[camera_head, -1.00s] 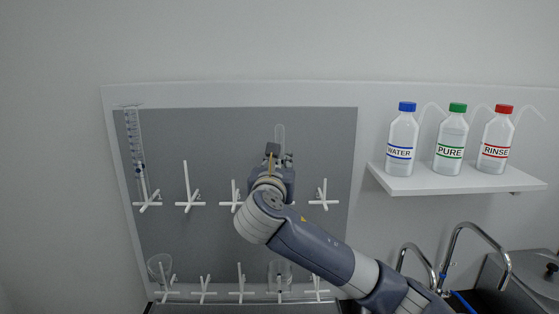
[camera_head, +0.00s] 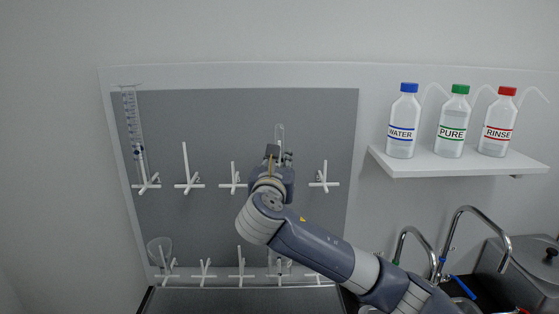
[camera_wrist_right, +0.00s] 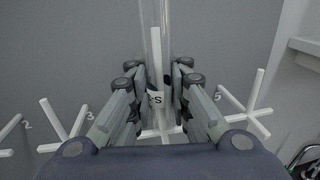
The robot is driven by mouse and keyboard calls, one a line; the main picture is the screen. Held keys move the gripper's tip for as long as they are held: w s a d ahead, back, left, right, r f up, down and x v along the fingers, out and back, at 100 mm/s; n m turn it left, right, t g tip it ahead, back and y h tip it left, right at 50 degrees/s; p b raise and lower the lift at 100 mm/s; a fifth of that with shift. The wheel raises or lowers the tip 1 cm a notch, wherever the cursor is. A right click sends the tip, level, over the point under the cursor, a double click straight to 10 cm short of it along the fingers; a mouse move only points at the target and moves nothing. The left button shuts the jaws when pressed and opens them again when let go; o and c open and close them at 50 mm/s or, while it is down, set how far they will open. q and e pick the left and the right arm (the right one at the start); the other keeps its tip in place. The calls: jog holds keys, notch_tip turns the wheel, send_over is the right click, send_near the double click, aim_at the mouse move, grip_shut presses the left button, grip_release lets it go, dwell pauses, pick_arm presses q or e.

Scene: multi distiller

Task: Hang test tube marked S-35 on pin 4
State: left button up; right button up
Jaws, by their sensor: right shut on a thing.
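The clear test tube (camera_head: 280,130) stands upright in my right gripper (camera_head: 273,152), which is shut on it in front of the grey pin board (camera_head: 215,120). In the right wrist view the tube (camera_wrist_right: 148,25) runs between the fingers (camera_wrist_right: 160,90) and its white label (camera_wrist_right: 156,98) shows only "S-". The white upright peg of pin 4 (camera_wrist_right: 155,60), between pins marked 3 and 5, lines up with the tube. I cannot tell surely whether the peg is inside the tube or behind it. My left gripper is not in view.
Pin 3 (camera_head: 234,178) and pin 5 (camera_head: 324,176) flank my right gripper. A graduated cylinder (camera_head: 133,122) hangs at the far left, and a beaker (camera_head: 158,247) hangs below it. A shelf (camera_head: 460,163) with several wash bottles and curved taps (camera_head: 466,212) are at the right.

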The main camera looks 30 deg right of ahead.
jog(key=o, duration=0.9)
jog(key=shift+o, duration=0.2)
jog(key=v, duration=1.2)
jog(key=shift+s, duration=0.1)
